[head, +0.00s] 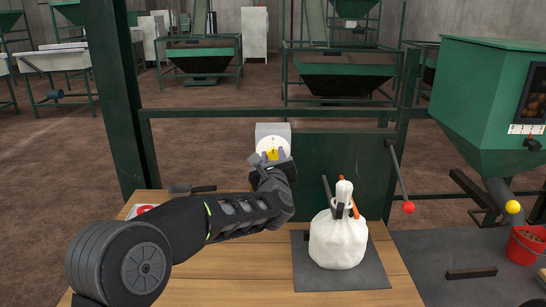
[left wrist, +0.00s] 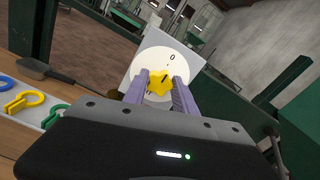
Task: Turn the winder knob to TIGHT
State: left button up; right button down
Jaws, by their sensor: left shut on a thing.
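The winder knob (head: 272,154) is yellow and star-shaped with a dark pointer line, on a white round dial on a grey box (head: 273,130). In the left wrist view the yellow knob (left wrist: 159,84) sits between the two purple fingers, with a "0" on the dial above it. My left gripper (head: 268,156) is shut on the knob from the front. The lower part of the dial is hidden by the gripper, and I cannot read the word TIGHT. My right gripper is not in view.
A tied white bag (head: 338,240) stands on a dark mat (head: 300,270) on the wooden table, right of my left arm. A lever with a red ball (head: 408,207) hangs at the green frame. A red bucket (head: 524,246) stands far right. Coloured clips (left wrist: 22,102) lie in a tray.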

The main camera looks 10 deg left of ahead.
pick_arm(q)
grip_shut()
